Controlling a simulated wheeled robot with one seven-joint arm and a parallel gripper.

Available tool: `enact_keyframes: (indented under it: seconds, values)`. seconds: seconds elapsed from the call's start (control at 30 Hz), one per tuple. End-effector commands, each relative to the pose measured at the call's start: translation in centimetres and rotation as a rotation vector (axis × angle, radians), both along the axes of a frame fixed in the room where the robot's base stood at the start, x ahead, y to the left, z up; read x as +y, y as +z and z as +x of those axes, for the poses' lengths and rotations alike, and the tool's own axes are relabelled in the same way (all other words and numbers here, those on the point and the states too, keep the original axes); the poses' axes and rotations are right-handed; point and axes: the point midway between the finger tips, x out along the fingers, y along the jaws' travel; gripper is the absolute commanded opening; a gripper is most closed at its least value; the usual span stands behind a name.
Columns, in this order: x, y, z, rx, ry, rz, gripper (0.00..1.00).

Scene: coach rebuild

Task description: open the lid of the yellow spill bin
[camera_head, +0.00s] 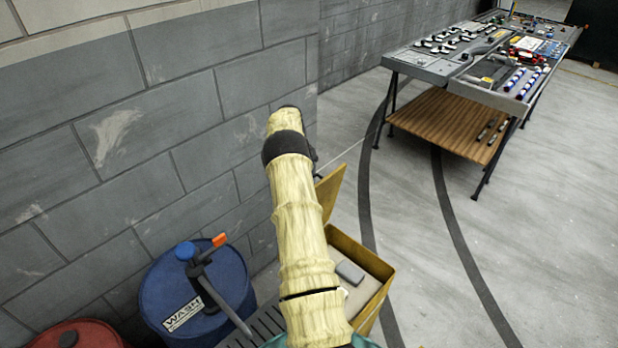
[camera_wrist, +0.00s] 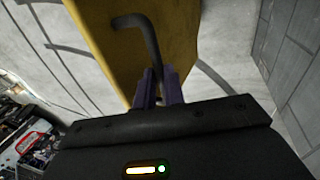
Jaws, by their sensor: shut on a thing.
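The yellow spill bin (camera_head: 385,258) stands on the floor beside my arm in the head view. Its lid (camera_head: 330,188) is raised and tilted up at the far side, partly behind my arm. Through the open top a grey block lies on a pale surface inside. In the wrist view the yellow lid (camera_wrist: 185,45) carries a dark bent bar handle (camera_wrist: 131,21). My gripper (camera_wrist: 157,78) has its purple fingers shut on this handle. In the head view my arm hides the fingers and the handle.
A blue drum (camera_head: 235,275) with a hand pump stands left of the bin, by the grey block wall (camera_head: 200,120). A red drum (camera_head: 75,335) is at the lower left. A workbench (camera_head: 440,70) with tools stands at the back right. The floor between is clear.

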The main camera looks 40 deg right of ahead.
Motion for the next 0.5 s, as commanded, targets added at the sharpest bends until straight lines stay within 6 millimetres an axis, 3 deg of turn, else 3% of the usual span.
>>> enact_keyframes:
  seconds: [0.03, 0.33, 0.37, 0.4, 0.43, 0.5]
  values:
    - [0.6, -1.17, -0.06, 0.009, 0.001, 0.019, 0.0]
    - [0.65, -1.19, -0.03, 0.009, 0.002, 0.019, 0.0]
    - [0.68, -1.18, 0.01, 0.009, 0.002, 0.019, 0.17]
    - [0.71, -1.16, 0.05, 0.009, 0.003, 0.019, 0.25]
    - [0.7, -1.12, 0.07, 0.009, 0.003, 0.018, 0.3]
    - [0.6, -0.96, 0.06, 0.008, 0.003, 0.015, 0.33]
